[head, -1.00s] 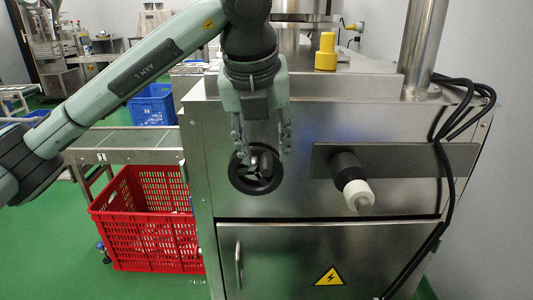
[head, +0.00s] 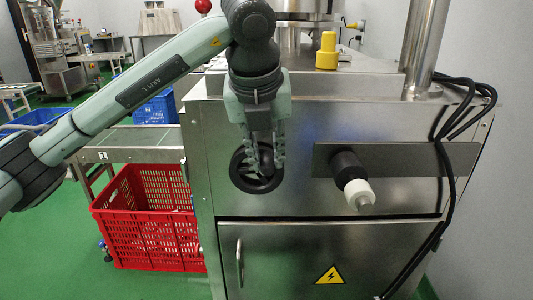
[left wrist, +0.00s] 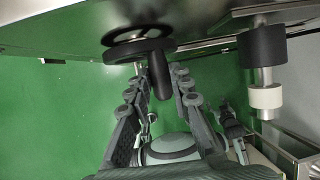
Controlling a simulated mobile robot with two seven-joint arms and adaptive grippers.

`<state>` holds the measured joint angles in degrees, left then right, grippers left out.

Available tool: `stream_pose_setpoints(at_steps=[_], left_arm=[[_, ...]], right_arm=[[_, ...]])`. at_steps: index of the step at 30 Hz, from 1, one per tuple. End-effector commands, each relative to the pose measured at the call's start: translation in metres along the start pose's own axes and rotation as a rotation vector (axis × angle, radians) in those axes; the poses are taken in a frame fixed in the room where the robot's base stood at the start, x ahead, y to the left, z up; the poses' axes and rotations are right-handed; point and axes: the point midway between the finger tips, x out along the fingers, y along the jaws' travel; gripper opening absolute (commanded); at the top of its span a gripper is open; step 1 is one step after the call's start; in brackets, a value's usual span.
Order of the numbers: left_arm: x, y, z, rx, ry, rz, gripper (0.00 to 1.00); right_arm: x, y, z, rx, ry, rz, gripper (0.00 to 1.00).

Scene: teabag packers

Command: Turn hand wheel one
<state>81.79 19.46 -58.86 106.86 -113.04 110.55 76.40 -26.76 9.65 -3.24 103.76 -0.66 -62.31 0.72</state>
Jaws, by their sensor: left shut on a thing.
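Hand wheel one (head: 240,182) is a black spoked wheel on the steel front panel of the machine. Its handle (left wrist: 160,80) sticks out from the rim and shows clearly in the left wrist view, along with the wheel (left wrist: 140,50). My left gripper (head: 265,170) comes down from above in front of the wheel, and its fingers are shut on the handle, one on each side. The fingers partly hide the handle and the wheel in the head view. My right gripper does not show in the head view.
A black and white knob (head: 358,192) juts out right of the wheel. Black cables (head: 449,180) hang at the panel's right side. A cabinet door with a handle (head: 239,262) lies below. A red crate (head: 150,240) stands at the left under a conveyor (head: 128,140).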

Motion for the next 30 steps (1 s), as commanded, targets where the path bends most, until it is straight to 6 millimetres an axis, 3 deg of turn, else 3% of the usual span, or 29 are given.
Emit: stream_pose_setpoints(at_steps=[16, 24, 30], left_arm=[[0.006, -0.017, -0.003, 0.111, -0.005, 0.263, 0.0], [0.015, -0.026, -0.006, 0.182, -0.005, 0.437, 0.0], [0.02, -0.029, -0.008, 0.217, -0.004, 0.522, 0.0]], right_arm=[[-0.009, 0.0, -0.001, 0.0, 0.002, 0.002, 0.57], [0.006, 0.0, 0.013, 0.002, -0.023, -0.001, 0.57], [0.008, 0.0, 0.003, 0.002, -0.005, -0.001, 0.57]])
